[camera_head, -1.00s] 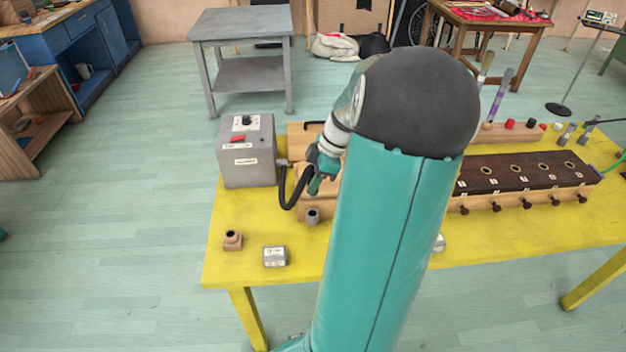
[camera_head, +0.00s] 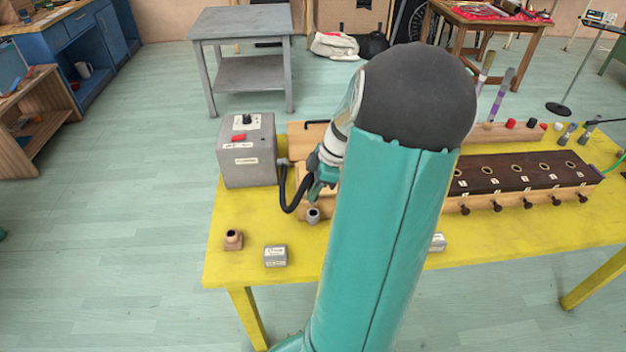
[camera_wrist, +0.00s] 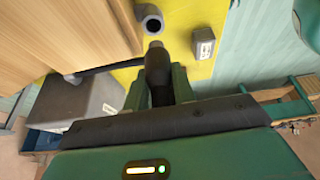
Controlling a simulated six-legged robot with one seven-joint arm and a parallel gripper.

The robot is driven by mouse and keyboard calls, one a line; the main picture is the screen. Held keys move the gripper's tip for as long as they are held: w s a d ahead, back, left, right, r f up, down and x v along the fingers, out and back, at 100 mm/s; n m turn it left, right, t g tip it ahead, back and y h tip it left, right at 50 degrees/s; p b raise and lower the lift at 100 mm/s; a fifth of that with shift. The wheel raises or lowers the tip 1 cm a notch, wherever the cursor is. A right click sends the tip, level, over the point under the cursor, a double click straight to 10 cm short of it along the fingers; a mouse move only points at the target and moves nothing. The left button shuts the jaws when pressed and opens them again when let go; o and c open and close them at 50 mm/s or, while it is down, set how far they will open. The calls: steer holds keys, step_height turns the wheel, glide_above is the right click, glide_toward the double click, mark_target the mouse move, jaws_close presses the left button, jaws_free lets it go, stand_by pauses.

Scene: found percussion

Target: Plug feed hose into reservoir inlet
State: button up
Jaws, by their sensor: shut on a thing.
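The black feed hose (camera_head: 288,206) loops from the grey box (camera_head: 248,160) on the yellow table to my gripper (camera_head: 317,185). In the wrist view, my gripper (camera_wrist: 157,90) is shut on the dark hose end (camera_wrist: 157,68), whose lighter tip points toward a grey round socket, seemingly the reservoir inlet (camera_wrist: 150,22). A small gap shows between tip and socket there; their depth is hard to judge. In the head view, the inlet (camera_head: 313,216) stands just below my gripper, its dark opening facing up. The hose tip is hidden in that view.
A small brown fitting (camera_head: 233,240) and a small labelled block (camera_head: 275,256) sit near the table's front left. The block also shows in the wrist view (camera_wrist: 204,42). A wooden instrument with a dark top (camera_head: 520,172) fills the right side.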

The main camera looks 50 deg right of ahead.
mark_target(313, 203)
steer(key=shift+f, duration=1.5)
steer(key=shift+f, duration=1.65)
stand_by(0.4)
steer(key=o, duration=1.1)
steer(key=shift+c, duration=0.2)
steer(key=v, duration=1.4)
steer(key=shift+w, duration=0.15)
